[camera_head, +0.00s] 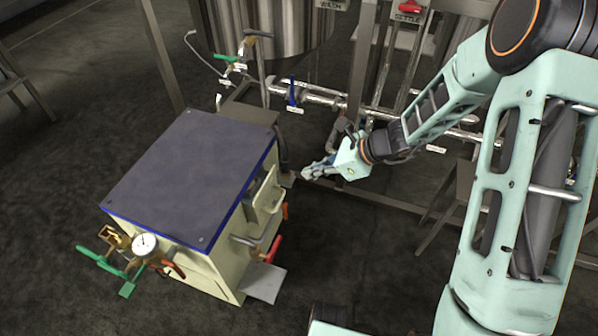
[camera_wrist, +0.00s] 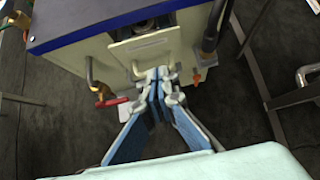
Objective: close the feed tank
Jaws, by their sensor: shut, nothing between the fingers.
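No readable label in view names the feed tank, so I cannot tell which vessel it is. A cream box (camera_head: 190,262) with a dark blue-grey top (camera_head: 190,165) stands at left in the head view. On its right side a cream flap (camera_head: 266,195) leans outward; it also shows in the wrist view (camera_wrist: 145,48), with a dark opening above it. My gripper (camera_head: 308,173) is shut and empty, to the right of the box. In the wrist view its fingertips (camera_wrist: 157,75) overlap the flap's lower edge; I cannot tell whether they touch it.
A steel tank (camera_head: 285,28) stands at the back, with pipes and a blue-handled valve (camera_head: 292,92) in front. A gauge (camera_head: 145,243) and green handles (camera_head: 92,256) stick out at the box's front. A red handle (camera_head: 274,249) is low on its side. Dark floor is free at left.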

